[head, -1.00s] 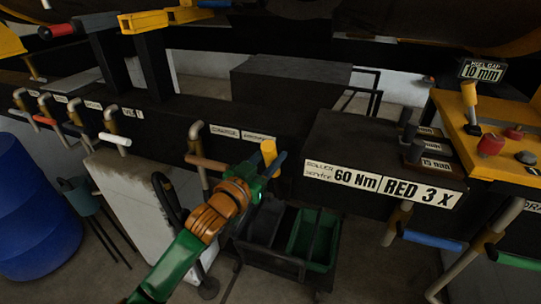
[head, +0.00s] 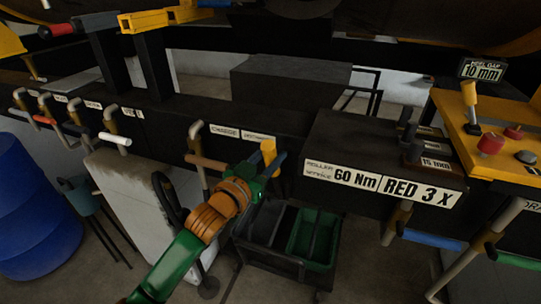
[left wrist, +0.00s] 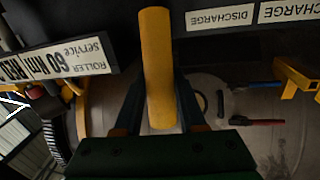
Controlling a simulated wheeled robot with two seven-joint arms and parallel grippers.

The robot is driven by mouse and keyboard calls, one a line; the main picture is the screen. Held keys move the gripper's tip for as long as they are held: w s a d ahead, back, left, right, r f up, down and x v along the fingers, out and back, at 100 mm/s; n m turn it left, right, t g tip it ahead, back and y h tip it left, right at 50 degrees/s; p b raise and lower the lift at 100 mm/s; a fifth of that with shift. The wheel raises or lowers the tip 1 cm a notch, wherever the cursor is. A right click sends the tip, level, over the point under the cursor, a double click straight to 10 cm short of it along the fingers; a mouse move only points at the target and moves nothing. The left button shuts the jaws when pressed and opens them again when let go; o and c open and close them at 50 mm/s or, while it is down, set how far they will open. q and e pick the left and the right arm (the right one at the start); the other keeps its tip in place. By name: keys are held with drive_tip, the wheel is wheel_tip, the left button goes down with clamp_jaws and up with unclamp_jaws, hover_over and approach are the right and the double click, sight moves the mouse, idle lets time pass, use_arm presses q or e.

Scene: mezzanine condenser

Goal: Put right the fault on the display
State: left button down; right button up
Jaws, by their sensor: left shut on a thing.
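My left gripper (head: 268,165) is shut on a yellow handle (head: 269,151) in front of the dark beam, right of the discharge labels. In the left wrist view the yellow handle (left wrist: 156,65) stands between the two fingers as a plain round bar. Its far end and any mounting are hidden, so I cannot tell whether it is fixed. The display (head: 482,70) at the upper right reads 10 mm, with a small heading above that looks like "reel gap". A sign (head: 380,186) reads "Roller service 60 Nm" and "RED 3 X". My right gripper is not in view.
Pipes with coloured handles, such as a white one (head: 115,139) and a brown one (head: 206,162), line the beam. A yellow console (head: 500,150) with a lever and red knob stands right. A cart with a green bin (head: 313,235) is below. A blue barrel (head: 35,215) stands left.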

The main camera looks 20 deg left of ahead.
sight(273, 143)
use_arm(q)
drive_tip(key=shift+r, duration=0.1)
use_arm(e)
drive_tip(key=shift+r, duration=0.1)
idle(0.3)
use_arm(q)
drive_tip(key=w+r+g+p, duration=0.1)
drive_tip(key=w+r+p, duration=0.1)
drive_tip(key=p, duration=0.1)
drive_tip(key=w+g, duration=0.1)
drive_tip(key=w, duration=0.2)
drive_tip(key=w+g, duration=0.2)
drive_tip(key=w, duration=0.1)
drive_tip(key=shift+w+d+f+n+y, duration=0.2)
drive_tip(key=shift+w+n+y, duration=0.1)
drive_tip(key=shift+n+y, duration=0.1)
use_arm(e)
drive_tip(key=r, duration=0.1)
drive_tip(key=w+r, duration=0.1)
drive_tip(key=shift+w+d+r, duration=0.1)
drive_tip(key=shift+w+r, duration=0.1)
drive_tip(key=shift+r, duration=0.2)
